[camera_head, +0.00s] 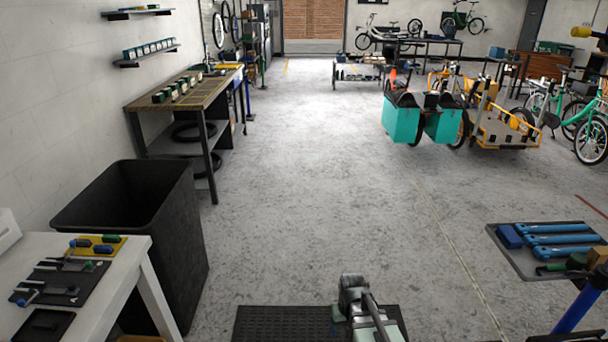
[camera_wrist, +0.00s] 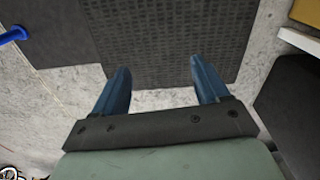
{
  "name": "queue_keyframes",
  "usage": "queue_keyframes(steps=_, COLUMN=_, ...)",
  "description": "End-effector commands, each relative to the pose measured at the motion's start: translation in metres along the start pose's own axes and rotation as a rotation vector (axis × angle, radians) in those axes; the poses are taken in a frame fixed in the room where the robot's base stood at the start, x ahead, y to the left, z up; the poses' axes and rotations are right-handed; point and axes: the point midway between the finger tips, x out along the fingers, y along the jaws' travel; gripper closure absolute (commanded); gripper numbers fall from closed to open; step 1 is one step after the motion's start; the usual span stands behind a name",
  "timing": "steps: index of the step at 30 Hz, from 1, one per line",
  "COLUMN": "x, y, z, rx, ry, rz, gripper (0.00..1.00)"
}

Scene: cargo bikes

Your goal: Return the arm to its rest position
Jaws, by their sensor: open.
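My gripper (camera_wrist: 161,88) shows in the wrist view with its two blue fingers spread apart. Nothing is between the fingers; a strip of grey floor and a dark textured mat (camera_wrist: 165,40) show beyond them. In the head view my arm is at the bottom centre, over the same black mat (camera_head: 280,322). The gripper's fingers cannot be made out in the head view.
A white table (camera_head: 120,262) with tools stands at the lower left, beside a large black bin (camera_head: 135,200). Cargo bikes (camera_head: 505,128) stand farther back. The middle floor is clear.

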Motion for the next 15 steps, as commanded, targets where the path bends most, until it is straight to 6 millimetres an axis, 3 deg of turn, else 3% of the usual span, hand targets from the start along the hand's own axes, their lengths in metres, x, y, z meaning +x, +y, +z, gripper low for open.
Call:
queue_keyframes(steps=7, x=0.009, y=0.042, z=0.038, rx=0.102, ry=0.000, rz=0.000, gripper=0.26)
queue_keyframes(steps=15, x=0.049, y=0.035, z=0.067, rx=0.093, ry=-0.085, rz=-0.003, gripper=0.26)
